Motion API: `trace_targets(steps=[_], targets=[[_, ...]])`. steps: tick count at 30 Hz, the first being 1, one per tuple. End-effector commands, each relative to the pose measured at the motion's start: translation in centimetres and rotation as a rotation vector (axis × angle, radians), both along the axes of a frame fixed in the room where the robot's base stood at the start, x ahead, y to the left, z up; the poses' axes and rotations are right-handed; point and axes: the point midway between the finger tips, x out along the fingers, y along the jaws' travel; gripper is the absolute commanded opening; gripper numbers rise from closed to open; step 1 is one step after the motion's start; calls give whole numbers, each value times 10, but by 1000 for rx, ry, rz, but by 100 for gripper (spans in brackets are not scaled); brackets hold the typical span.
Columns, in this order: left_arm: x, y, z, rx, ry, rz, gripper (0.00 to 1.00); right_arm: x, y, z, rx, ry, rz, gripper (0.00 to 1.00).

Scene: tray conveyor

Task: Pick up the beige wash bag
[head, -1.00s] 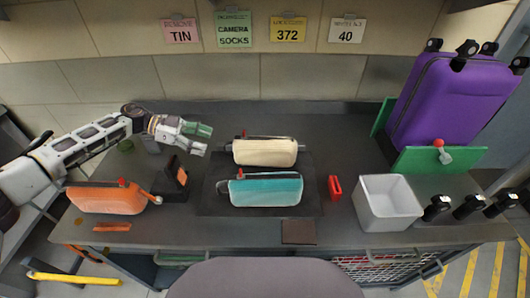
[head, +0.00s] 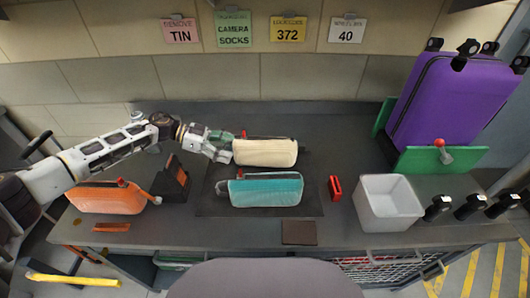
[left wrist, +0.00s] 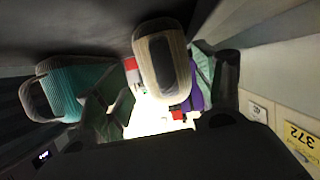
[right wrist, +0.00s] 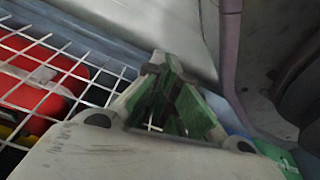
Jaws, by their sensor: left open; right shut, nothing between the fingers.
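The beige wash bag (head: 266,153) lies on the dark mat at the back of the table's middle, with a small red tab at its left end. My left gripper (head: 226,146) is open right at the bag's left end. In the left wrist view the beige bag (left wrist: 163,62) shows ahead, between the two spread fingers (left wrist: 165,100). I cannot tell whether the fingers touch it. My right gripper (right wrist: 170,100) is shut and empty beside a wire basket; it does not show in the head view.
A teal bag (head: 266,190) lies just in front of the beige one, on the same mat (head: 215,207). An orange bag (head: 106,197) and a black stand (head: 171,182) are at left. A red object (head: 335,188), white bin (head: 390,203) and purple suitcase (head: 452,98) are at right.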

Motion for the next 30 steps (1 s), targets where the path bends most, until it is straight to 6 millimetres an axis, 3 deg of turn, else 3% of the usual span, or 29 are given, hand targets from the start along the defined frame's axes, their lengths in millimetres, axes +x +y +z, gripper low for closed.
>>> trace_targets(steps=[11, 24, 30], targets=[[0, -3, -1, 0, 0, -1, 69, -6, 2, -3, 3, 9, -2, 0], [2, -42, -18, 0, 0, -1, 69, 7, 9, 9, 7, 12, -1, 0], [2, -48, -20, 0, -1, 0, 69, 4, 10, 10, 8, 18, -1, 0]])
